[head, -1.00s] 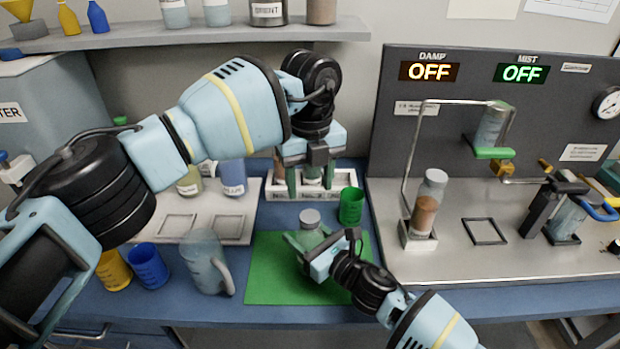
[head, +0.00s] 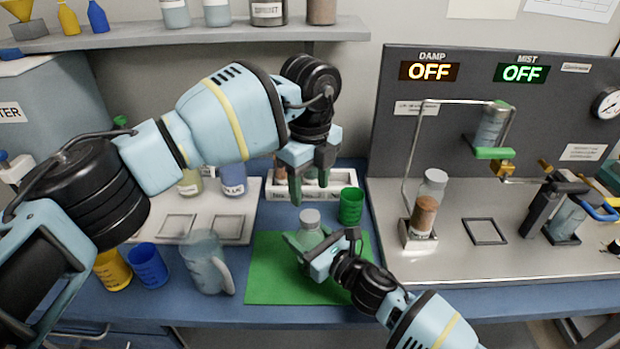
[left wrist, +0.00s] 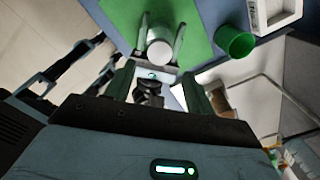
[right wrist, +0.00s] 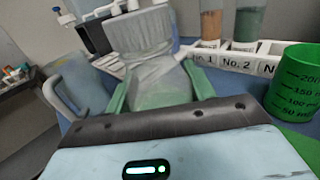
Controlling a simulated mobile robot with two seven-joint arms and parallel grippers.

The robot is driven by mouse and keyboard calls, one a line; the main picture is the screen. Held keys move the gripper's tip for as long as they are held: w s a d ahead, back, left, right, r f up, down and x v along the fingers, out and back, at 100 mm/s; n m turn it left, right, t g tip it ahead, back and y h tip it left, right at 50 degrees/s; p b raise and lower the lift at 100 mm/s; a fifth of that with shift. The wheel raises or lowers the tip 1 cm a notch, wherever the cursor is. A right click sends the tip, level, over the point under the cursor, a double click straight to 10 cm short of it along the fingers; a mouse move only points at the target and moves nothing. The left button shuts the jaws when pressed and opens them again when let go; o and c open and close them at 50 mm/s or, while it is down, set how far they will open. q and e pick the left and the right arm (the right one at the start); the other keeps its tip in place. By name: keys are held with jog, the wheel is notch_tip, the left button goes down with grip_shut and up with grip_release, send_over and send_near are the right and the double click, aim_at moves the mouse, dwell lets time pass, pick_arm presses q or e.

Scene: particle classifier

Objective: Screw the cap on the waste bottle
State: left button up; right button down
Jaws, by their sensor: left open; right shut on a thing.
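The waste bottle (head: 309,235) is a clear bottle standing upright at the green mat, with a grey cap (head: 310,217) on its top. In the right wrist view the bottle body (right wrist: 158,78) and the wide ribbed cap (right wrist: 140,28) fill the space between the fingers. I cannot tell how tight the cap is. My right gripper (head: 311,243) is shut on the bottle's body from the front right. My left gripper (head: 310,189) is open and empty, fingers pointing down, a little above and behind the cap. The cap's round top (left wrist: 159,52) shows beyond its fingers in the left wrist view.
A green beaker (head: 351,206) stands close behind the mat (head: 265,275). A white numbered rack (head: 340,181) is behind the left gripper. A clear jug (head: 205,262), blue cup (head: 149,266) and yellow cup (head: 113,270) stand at left. The machine panel (head: 450,100) is at right.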

aim_at(310, 215)
pick_arm(q)
jog(key=shift+f, duration=3.55)
jog(key=c, duration=1.1)
